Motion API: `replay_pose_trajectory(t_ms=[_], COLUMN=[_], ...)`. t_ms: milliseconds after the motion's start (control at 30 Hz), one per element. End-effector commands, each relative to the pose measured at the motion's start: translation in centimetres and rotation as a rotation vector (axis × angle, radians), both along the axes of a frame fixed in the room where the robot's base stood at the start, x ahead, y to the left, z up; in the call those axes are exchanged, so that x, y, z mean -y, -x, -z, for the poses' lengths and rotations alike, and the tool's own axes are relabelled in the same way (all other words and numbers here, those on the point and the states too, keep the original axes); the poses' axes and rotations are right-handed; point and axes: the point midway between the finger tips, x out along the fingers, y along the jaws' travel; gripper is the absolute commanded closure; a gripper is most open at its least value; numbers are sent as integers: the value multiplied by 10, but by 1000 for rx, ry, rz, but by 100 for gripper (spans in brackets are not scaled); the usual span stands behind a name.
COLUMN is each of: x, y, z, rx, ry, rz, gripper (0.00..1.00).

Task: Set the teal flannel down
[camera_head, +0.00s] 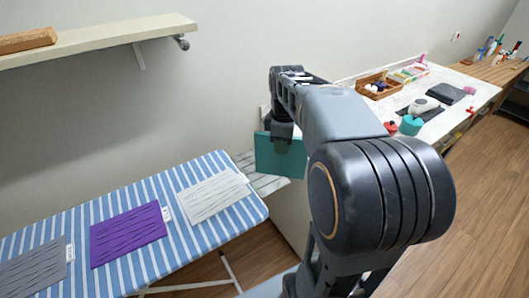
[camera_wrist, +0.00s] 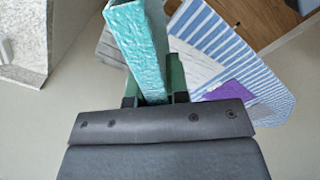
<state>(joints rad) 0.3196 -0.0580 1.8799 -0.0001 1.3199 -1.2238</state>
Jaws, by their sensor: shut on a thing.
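The teal flannel (camera_head: 264,155) is a flat folded piece, hanging upright under my gripper (camera_head: 283,140) in the head view. My gripper is shut on it. In the wrist view, the flannel (camera_wrist: 139,48) stands between the green fingers of my gripper (camera_wrist: 155,90), running up out of the frame.
A white cloth (camera_head: 213,196), a purple cloth (camera_head: 128,234) and a grey cloth (camera_head: 34,276) lie on the board. A wall shelf (camera_head: 110,38) holds a wooden block (camera_head: 27,39). A cluttered white table (camera_head: 470,97) stands at the right.

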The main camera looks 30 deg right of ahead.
Motion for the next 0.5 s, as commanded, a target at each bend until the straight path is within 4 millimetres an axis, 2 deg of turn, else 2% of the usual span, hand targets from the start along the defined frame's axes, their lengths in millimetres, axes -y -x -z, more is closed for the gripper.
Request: replay_pose_trajectory(t_ms=[33, 167, 300, 500], x=[0, 1, 1, 3], y=[-14, -45, -63, -79], z=[4, 21, 46, 65], rx=[-6, -5, -4, -1], ry=[-2, -2, -1, -1], rz=[-2, 0, 1, 3], gripper=[100, 100, 100, 100])
